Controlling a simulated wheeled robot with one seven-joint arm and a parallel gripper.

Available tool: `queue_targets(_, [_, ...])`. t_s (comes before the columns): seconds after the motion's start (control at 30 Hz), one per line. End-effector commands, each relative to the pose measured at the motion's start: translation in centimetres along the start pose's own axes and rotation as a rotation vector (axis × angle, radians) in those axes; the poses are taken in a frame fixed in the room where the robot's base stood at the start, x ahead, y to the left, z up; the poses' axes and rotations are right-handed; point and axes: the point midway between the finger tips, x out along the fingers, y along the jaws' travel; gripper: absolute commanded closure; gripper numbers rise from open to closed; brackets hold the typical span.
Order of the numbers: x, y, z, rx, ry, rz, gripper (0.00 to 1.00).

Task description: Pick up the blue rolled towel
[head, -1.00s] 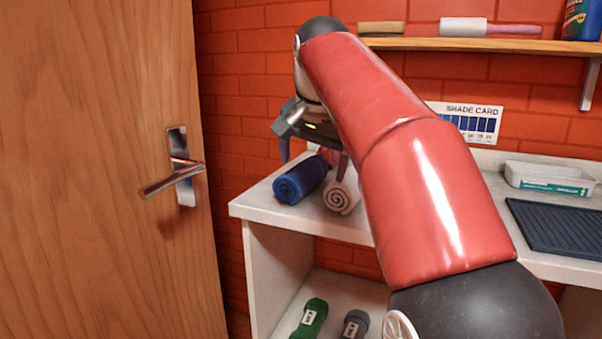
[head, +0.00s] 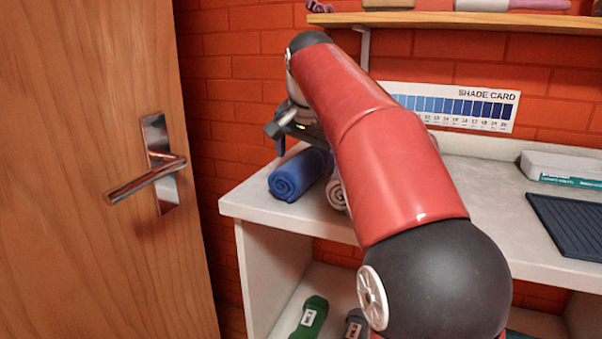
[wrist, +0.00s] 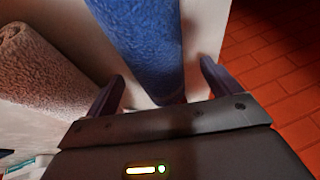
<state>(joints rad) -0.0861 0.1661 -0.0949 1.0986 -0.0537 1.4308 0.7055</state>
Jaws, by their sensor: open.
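The blue rolled towel (head: 297,177) lies on the left end of the white counter, its spiral end facing me. It also shows in the wrist view (wrist: 146,42), running between my two fingers. My gripper (wrist: 160,85) is open, with one finger on each side of the blue towel; I cannot tell how deep the fingers reach. In the head view my gripper (head: 290,140) is at the towel's far part, and my arm hides part of it.
A beige rolled towel (head: 336,194) lies close on the right, also large in the wrist view (wrist: 38,68). The counter's (head: 262,205) left edge is near. A wooden door (head: 90,240) with a handle stands left.

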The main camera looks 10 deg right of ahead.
Motion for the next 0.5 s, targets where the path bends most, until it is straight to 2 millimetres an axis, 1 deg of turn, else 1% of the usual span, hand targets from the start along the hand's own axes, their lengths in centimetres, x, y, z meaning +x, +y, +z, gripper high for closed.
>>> queue_targets(0.03, [0.66, 0.05, 0.06, 0.0, -0.001, 0.001, 0.11])
queue_targets(0.1, [1.08, 0.03, 0.03, 0.0, 0.0, 0.0, 0.11])
queue_targets(0.33, [1.19, 0.01, -0.02, 0.0, 0.0, 0.0, 0.11])
queue_targets(0.37, [1.18, 0.01, -0.01, 0.0, 0.0, 0.0, 0.12])
queue_targets(0.5, [1.17, 0.0, -0.01, 0.0, 0.0, 0.0, 0.3])
